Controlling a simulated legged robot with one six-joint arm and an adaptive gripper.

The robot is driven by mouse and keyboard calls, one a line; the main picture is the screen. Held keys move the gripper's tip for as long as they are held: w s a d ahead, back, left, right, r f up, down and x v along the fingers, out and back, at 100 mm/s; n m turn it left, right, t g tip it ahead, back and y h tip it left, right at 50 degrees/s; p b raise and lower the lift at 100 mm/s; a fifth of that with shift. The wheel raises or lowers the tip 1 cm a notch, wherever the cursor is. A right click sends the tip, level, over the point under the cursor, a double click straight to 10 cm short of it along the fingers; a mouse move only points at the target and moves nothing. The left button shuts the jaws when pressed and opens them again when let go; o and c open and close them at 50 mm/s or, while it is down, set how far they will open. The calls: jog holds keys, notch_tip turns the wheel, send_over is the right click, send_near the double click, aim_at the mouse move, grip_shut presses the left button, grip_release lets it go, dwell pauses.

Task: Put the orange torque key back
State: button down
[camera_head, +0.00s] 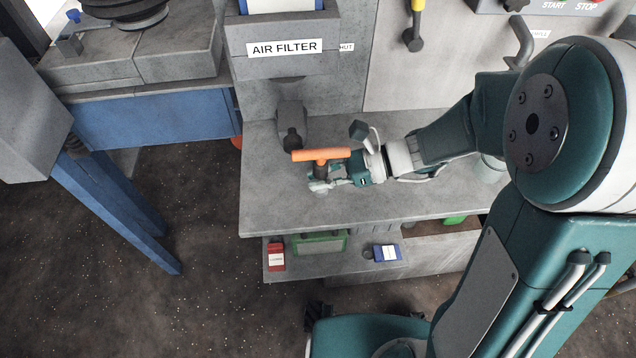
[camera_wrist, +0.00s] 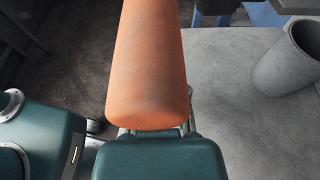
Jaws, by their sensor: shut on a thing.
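The orange torque key (camera_head: 321,155) has an orange crossbar handle and a dark shaft that drops between my fingers. My gripper (camera_head: 325,182) is shut on it just below the handle and holds it above the grey bench (camera_head: 285,210). In the wrist view the orange handle (camera_wrist: 148,60) fills the upper middle and hides the shaft and the fingertips. The shaft's lower end is hidden in both views.
A yellow-handled tool (camera_head: 415,30) hangs on the back panel. An open grey cylinder (camera_wrist: 285,62) shows in the wrist view. The bench's front left is clear.

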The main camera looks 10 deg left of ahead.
jog(key=shift+w+a+f, duration=0.1)
jog(key=shift+w+f, duration=0.1)
jog(key=shift+f, duration=0.05)
jog(key=shift+w+a+f, duration=0.1)
jog(key=shift+f, duration=1.6)
jog(key=c, duration=0.7)
grip_release()
